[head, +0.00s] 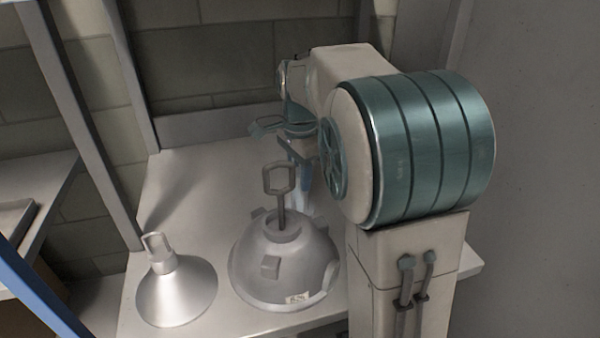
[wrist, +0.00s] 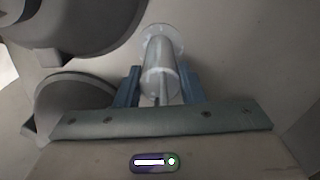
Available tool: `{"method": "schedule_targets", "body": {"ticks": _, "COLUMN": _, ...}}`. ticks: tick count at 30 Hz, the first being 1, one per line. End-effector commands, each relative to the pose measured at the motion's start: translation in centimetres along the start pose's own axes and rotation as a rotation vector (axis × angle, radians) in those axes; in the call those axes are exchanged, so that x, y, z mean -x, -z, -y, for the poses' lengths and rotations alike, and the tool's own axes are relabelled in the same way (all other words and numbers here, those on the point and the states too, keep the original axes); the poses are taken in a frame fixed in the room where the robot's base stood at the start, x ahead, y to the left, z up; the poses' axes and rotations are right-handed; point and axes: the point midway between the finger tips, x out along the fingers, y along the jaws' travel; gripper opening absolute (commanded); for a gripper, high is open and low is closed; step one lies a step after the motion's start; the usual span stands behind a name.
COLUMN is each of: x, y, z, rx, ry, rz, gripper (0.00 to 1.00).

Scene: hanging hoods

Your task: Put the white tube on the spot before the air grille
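The white tube (wrist: 161,68), with a wider round flange at its far end, lies between the two blue fingers of my gripper (wrist: 160,88) in the wrist view. The fingers sit close against both its sides, so my gripper looks shut on it. In the head view my gripper (head: 296,160) points down over the table behind the large hood, and the tube is mostly hidden there. I cannot make out the air grille or the spot before it in either view.
A large dark grey hood (head: 285,262) with a loop handle stands close in front of my gripper; its dark rounded parts (wrist: 70,25) fill the wrist view's left. A smaller pale cone hood (head: 176,293) stands front left. The table (head: 205,185) is clear at back left.

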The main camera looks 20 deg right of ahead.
Motion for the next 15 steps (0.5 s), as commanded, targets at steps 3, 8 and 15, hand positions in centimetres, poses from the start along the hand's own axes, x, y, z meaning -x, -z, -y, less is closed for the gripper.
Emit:
{"method": "schedule_targets", "body": {"ticks": 3, "x": 0.0, "y": 0.0, "z": 0.0, "rx": 0.0, "ry": -0.001, "rz": 0.0, "gripper": 0.57}}
{"method": "schedule_targets", "body": {"ticks": 8, "x": 0.0, "y": 0.0, "z": 0.0, "rx": 0.0, "ry": -0.001, "rz": 0.0, "gripper": 0.57}}
{"method": "schedule_targets", "body": {"ticks": 15, "x": 1.6, "y": 0.0, "z": 0.1, "rx": 0.0, "ry": 0.002, "rz": 0.0, "gripper": 0.57}}
